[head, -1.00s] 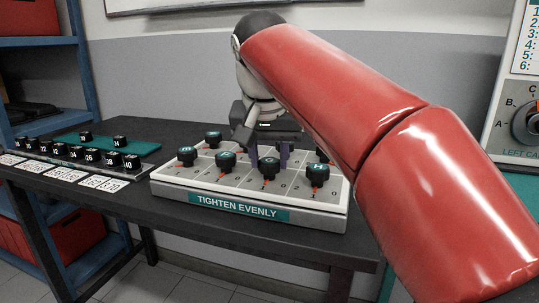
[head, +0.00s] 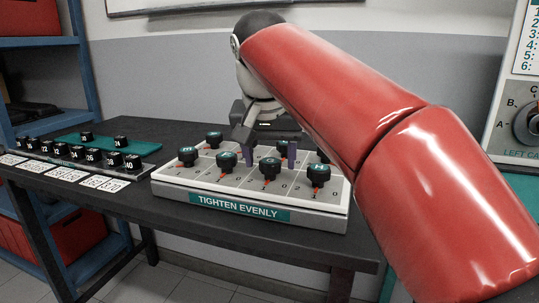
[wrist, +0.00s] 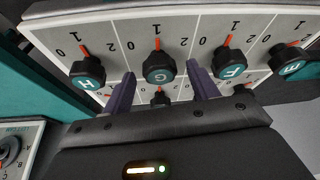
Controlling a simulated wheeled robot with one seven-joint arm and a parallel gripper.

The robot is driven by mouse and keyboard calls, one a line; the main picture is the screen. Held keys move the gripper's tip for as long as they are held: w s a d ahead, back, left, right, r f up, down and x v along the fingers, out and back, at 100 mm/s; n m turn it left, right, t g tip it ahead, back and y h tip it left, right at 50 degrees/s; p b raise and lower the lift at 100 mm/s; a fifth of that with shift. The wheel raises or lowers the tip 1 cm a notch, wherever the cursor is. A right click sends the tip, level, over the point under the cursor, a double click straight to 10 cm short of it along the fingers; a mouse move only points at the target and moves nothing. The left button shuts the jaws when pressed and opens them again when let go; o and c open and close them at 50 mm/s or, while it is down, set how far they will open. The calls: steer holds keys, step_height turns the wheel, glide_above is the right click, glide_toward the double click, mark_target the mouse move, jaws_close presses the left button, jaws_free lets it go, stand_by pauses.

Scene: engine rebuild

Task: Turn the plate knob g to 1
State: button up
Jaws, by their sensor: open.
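Plate knob G (wrist: 157,68) is a black knob with a teal cap. In the wrist view its red pointer lies at the 1 mark. In the head view it is in the front row (head: 269,168) of the plate (head: 180,190), left of knob H (head: 318,174). My gripper (wrist: 162,82) is open and empty, its two purple fingers spread to either side of knob G and apart from it. In the head view my gripper (head: 268,153) is just above and behind that knob.
Knobs F (wrist: 230,65) and H (wrist: 88,72) stand close on either side of G, pointers near 1. A back row of knobs, including one (head: 214,139), is partly hidden by my arm. Numbered black sockets (head: 95,155) stand on the table at left.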

steer(key=v, duration=0.7)
steer(key=shift+r, duration=0.3)
steer(key=shift+s, duration=0.2)
